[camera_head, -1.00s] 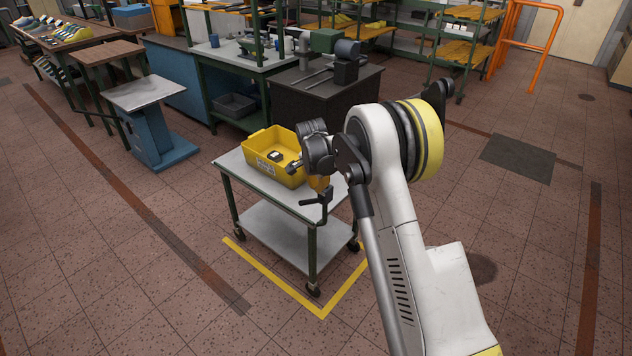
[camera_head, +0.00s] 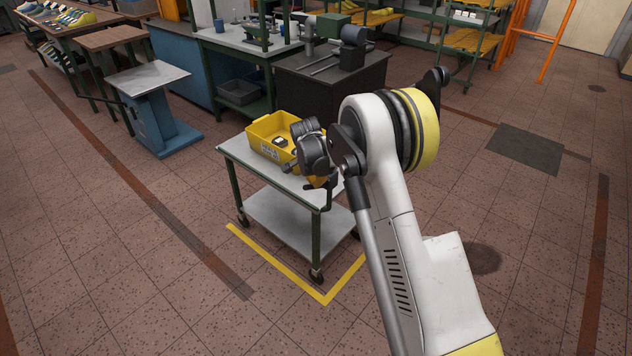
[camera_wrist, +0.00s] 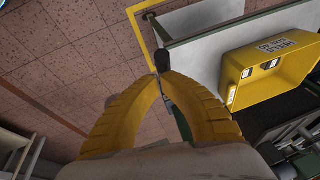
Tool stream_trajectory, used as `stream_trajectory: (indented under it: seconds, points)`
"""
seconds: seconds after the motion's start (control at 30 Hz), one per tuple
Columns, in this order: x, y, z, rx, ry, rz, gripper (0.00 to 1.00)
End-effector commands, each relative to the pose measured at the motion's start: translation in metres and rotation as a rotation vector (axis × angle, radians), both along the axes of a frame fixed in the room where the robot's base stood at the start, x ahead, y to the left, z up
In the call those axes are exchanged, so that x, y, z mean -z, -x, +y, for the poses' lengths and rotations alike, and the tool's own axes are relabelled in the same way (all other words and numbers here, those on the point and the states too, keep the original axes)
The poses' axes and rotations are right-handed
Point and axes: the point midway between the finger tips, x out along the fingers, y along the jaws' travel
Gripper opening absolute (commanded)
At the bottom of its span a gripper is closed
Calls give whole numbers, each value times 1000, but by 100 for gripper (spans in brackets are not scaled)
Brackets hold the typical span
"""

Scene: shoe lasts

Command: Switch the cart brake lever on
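The cart (camera_head: 275,178) is a grey two-shelf trolley with green legs and casters; its grey top also shows in the wrist view (camera_wrist: 205,22). The dark brake lever (camera_head: 329,207) is at the cart's near right corner, partly hidden by my gripper (camera_head: 320,183). In the wrist view, my yellow fingers (camera_wrist: 160,76) bow outward and their tips come together. A dark piece (camera_wrist: 163,60), apparently the lever, is right at the tips, beside the cart's corner. I cannot tell whether the tips touch it. No held object is visible between the fingers.
A yellow tub (camera_head: 262,150) with small items stands on the cart top, close to my wrist. Yellow floor tape (camera_head: 275,267) marks the cart's near sides. A dark bench (camera_head: 300,90) and a blue stand (camera_head: 160,130) are behind. The floor in front is open.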

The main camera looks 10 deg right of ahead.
Motion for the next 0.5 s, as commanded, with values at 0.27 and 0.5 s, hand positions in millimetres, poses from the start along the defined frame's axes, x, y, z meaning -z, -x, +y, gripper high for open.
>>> stream_trajectory:
  seconds: [0.27,0.5]
  points:
    - [4,2,3,-1,30,-21,0]
    - [8,4,6,-1,65,-48,0]
